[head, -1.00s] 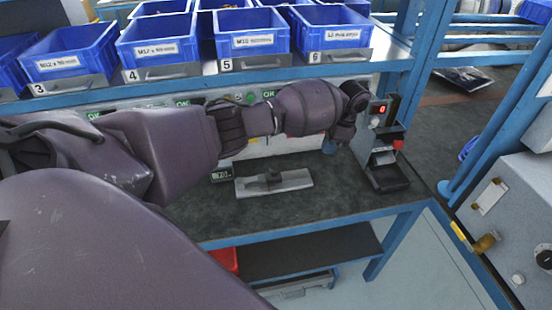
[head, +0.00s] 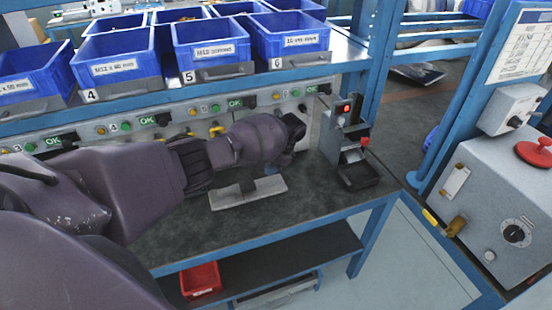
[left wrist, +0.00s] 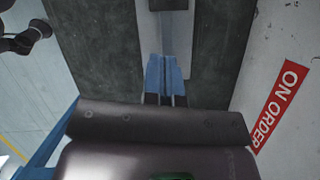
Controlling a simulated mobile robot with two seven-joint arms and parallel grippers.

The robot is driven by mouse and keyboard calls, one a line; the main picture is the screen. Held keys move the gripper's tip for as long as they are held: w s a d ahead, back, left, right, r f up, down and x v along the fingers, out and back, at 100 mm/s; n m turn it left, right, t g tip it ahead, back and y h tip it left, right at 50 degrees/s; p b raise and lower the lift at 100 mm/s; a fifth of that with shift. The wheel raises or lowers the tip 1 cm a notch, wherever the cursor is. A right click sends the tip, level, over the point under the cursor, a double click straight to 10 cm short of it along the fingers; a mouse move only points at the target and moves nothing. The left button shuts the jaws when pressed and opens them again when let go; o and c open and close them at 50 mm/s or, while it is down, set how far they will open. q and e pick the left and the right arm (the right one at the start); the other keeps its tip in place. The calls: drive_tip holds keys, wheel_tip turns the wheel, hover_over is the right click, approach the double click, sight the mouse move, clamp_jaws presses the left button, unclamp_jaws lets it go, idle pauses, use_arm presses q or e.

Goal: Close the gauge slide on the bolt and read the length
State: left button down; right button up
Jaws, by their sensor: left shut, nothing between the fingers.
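A flat light-grey metal plate (head: 268,188) lies on the bench with a dark block (head: 246,187) on it, which looks like a slide. In the left wrist view the plate (left wrist: 178,35) runs up the middle, with the dark block (left wrist: 168,4) at the top edge. My left gripper (head: 271,168) hangs over the plate's right part, right of the block. Its blue fingertips (left wrist: 166,72) are together and empty, apart from the block. I cannot make out a bolt. My right gripper is not in view.
A stand (head: 348,145) with a red display, seemingly reading 0, and a red knob stands right of the plate. Blue bins (head: 212,50) line the shelf above. A panel with OK lights (head: 150,120) backs the bench (head: 180,240). A grey control box (head: 500,205) is at right.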

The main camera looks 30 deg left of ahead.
sight(252, 183)
use_arm(q)
drive_tip(key=a, duration=0.1)
drive_tip(key=s+p, duration=0.1)
drive_tip(key=s+a, duration=0.1)
drive_tip(key=shift+a+f, duration=0.25)
drive_tip(key=shift+a, duration=0.1)
drive_tip(key=shift+s+a, duration=0.25)
drive_tip(key=shift+a, duration=0.1)
drive_tip(key=shift+f, duration=0.1)
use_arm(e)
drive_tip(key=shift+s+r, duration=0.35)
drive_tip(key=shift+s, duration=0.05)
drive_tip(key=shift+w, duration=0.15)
